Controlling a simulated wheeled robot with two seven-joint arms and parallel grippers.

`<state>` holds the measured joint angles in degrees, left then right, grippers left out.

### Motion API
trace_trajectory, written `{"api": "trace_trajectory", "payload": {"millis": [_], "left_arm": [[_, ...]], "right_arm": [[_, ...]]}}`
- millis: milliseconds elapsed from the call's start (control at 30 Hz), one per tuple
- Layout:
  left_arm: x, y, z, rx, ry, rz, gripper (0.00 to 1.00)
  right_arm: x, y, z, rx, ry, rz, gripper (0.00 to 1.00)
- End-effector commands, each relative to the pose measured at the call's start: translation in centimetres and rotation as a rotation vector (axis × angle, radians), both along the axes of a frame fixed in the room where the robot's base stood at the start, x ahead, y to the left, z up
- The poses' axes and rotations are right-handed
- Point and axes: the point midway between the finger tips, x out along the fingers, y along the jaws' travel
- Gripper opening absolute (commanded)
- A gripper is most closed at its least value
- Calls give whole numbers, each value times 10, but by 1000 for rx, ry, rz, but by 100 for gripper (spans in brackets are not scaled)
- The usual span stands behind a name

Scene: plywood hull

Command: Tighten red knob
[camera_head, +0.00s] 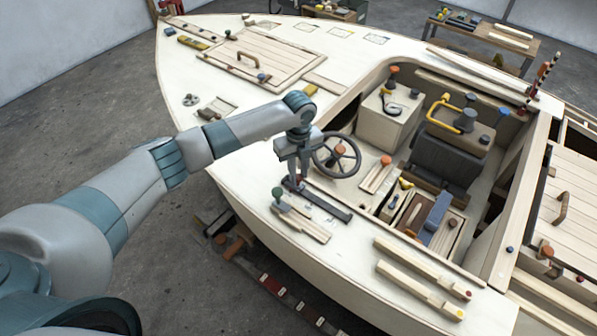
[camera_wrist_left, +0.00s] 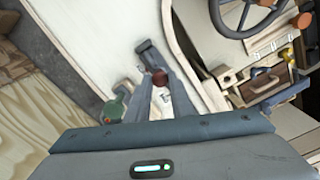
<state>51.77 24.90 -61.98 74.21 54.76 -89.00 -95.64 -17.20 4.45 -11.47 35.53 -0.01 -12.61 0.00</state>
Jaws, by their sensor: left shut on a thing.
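The red knob (camera_wrist_left: 160,78) shows dark red between the fingertips in the left wrist view. My left gripper (camera_head: 294,182) points down at the boat's near side deck and is shut on this knob. In the head view the fingers hide most of it. The knob sits by one end of a dark flat bar (camera_head: 328,204) on the pale deck. I cannot tell how far the knob is turned. My left gripper also fills the middle of the left wrist view (camera_wrist_left: 162,82). My right gripper is not in view.
A green knob (camera_head: 277,193) stands close to the left gripper, by wooden slats. A dark steering wheel (camera_head: 337,155) is just right of the gripper. Orange knobs, a seat (camera_head: 447,155) and a console (camera_head: 388,115) fill the cockpit.

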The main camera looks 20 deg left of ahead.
Motion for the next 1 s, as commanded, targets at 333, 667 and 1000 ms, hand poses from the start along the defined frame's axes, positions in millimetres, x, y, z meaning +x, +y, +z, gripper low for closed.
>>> {"api": "trace_trajectory", "payload": {"millis": [333, 667, 1000], "left_arm": [[4, 1, 5, -1, -11, 3, 37], [2, 0, 2, 0, -4, 2, 39], [2, 0, 24, -1, -6, 1, 39]], "right_arm": [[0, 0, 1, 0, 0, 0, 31], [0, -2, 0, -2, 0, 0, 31], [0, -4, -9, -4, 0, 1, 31]]}}
